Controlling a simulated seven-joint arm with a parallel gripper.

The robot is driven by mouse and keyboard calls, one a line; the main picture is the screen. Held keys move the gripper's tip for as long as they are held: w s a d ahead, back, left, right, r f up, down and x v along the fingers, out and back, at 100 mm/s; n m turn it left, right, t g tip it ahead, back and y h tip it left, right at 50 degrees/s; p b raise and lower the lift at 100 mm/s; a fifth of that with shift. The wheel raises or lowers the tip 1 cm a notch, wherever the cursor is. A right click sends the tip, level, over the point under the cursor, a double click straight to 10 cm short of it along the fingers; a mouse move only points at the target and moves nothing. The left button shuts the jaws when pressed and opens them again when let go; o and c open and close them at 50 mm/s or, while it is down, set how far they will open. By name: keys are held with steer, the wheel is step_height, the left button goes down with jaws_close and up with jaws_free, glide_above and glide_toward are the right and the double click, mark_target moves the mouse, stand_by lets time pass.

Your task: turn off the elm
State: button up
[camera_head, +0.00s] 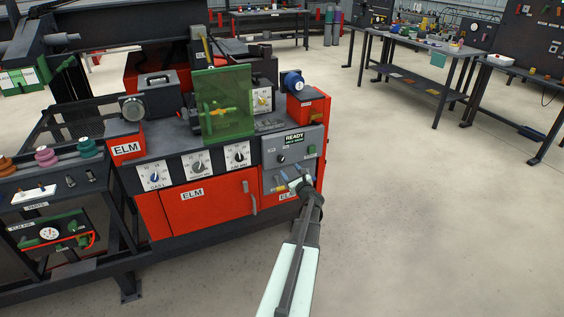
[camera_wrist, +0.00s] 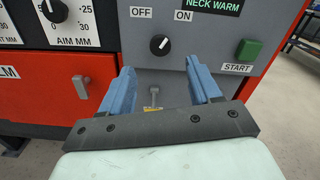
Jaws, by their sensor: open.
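The ELM (camera_head: 210,205) is a red and grey machine left of centre in the head view. Its grey control panel (camera_head: 268,148) is at its right front, with a READY / NECK WARM sign. A round black knob (camera_wrist: 160,44) sits below the OFF and ON labels in the wrist view; it also shows in the head view (camera_head: 281,159). Its white mark points up and right, toward ON. My gripper (camera_wrist: 160,68) is open and empty, its blue fingers below and either side of the knob, apart from it. In the head view my gripper (camera_head: 298,179) is before the lower panel.
A green START button (camera_wrist: 249,50) is right of the knob. A small grey lever (camera_wrist: 153,90) sits lower, between the fingers. Dials (camera_head: 237,155) line the front to the left, above a red door with a handle (camera_head: 249,198). Floor on the right is clear.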

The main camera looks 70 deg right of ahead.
mark_target(281, 161)
steer(key=x, duration=0.9)
steer(key=shift+w+d, duration=0.25)
steer(key=shift+c, duration=0.4)
steer(key=c, duration=1)
steer(key=shift+o, duration=0.2)
steer(key=n, duration=0.6)
steer(key=shift+a+f, duration=0.1)
steer(key=n, duration=0.5)
steer(key=shift+w+f+n, duration=0.1)
steer(key=shift+n, duration=0.3)
steer(key=o, duration=1)
